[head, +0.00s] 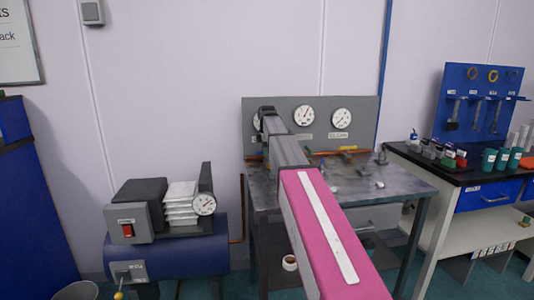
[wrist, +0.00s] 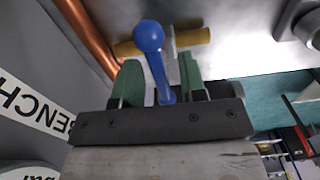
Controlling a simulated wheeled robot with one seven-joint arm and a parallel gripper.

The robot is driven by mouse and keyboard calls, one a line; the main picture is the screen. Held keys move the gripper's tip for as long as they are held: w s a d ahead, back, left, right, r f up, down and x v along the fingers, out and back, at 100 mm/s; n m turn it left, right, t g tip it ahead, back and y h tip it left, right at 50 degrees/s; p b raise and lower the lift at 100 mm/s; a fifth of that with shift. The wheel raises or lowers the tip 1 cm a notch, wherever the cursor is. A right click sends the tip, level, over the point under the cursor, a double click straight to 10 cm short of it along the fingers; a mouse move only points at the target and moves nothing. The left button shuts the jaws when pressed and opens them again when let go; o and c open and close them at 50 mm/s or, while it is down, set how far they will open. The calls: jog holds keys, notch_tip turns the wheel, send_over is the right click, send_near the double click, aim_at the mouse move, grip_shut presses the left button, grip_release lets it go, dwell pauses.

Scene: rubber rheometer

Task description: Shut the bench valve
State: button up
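In the wrist view, a blue lever with a round ball end (wrist: 149,38) stands in front of a brass valve body (wrist: 193,36) joined to a copper pipe (wrist: 88,36). My gripper (wrist: 161,68) has its two green-padded fingers on either side of the lever's stem. A gap shows between the fingers, wider than the stem, so it looks open; contact with the lever cannot be told. A label reading "BENCH" (wrist: 35,107) is on the grey panel beside it. In the head view my arm covers the valve and most of the gripper.
In the head view a grey gauge panel (head: 363,105) stands at the back of the metal bench (head: 400,182), with copper pipe and small fittings along it. A blue compressor (head: 185,255) stands left. A dark-topped counter (head: 432,163) with bottles and cups stands right.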

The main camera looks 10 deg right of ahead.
notch_tip(320, 180, up, 10)
jog(key=shift+r, duration=0.35)
dwell(0.4)
